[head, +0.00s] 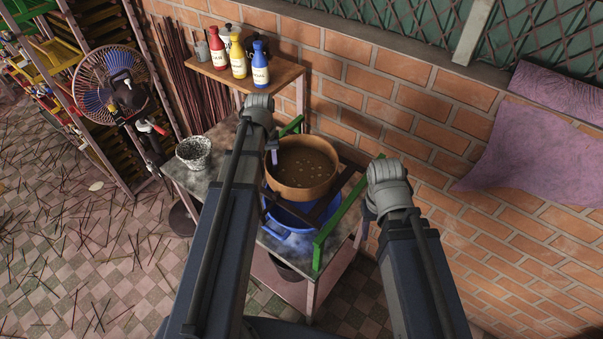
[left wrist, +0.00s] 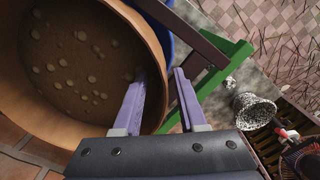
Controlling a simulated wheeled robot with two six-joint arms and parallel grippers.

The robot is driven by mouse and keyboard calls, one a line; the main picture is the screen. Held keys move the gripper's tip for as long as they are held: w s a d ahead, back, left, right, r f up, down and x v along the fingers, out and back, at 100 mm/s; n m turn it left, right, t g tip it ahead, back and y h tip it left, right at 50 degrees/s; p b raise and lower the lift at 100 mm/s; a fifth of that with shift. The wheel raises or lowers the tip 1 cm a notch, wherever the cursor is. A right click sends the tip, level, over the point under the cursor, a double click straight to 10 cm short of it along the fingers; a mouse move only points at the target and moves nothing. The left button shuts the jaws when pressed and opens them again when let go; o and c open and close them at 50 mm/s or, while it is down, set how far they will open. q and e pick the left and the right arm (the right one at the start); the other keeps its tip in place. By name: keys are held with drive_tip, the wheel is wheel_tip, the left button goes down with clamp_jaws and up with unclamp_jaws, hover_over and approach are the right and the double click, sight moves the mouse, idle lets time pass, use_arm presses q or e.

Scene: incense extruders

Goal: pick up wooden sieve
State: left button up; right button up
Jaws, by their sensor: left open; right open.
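The wooden sieve (head: 303,192), a round brown tub with a speckled floor, sits on a frame above a blue basin (head: 287,236). It fills the upper left of the left wrist view (left wrist: 75,65). My left gripper (head: 273,153) is at the sieve's left rim. In the left wrist view its two purple fingers (left wrist: 160,92) are apart, one over the sieve's inside and one outside, with the rim between them. Whether they touch the rim is unclear. My right arm ends right of the sieve; its gripper fingers are hidden.
A green and dark wooden frame (head: 337,222) supports the sieve on a small table. A grey speckled bowl (head: 194,153) stands on the table's left. A shelf (head: 268,76) with bottles is behind, against the brick wall. A fan (head: 112,85) stands left.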

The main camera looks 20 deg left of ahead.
use_arm(q)
drive_tip(key=shift+r, duration=0.1)
clamp_jaws()
idle(1.3)
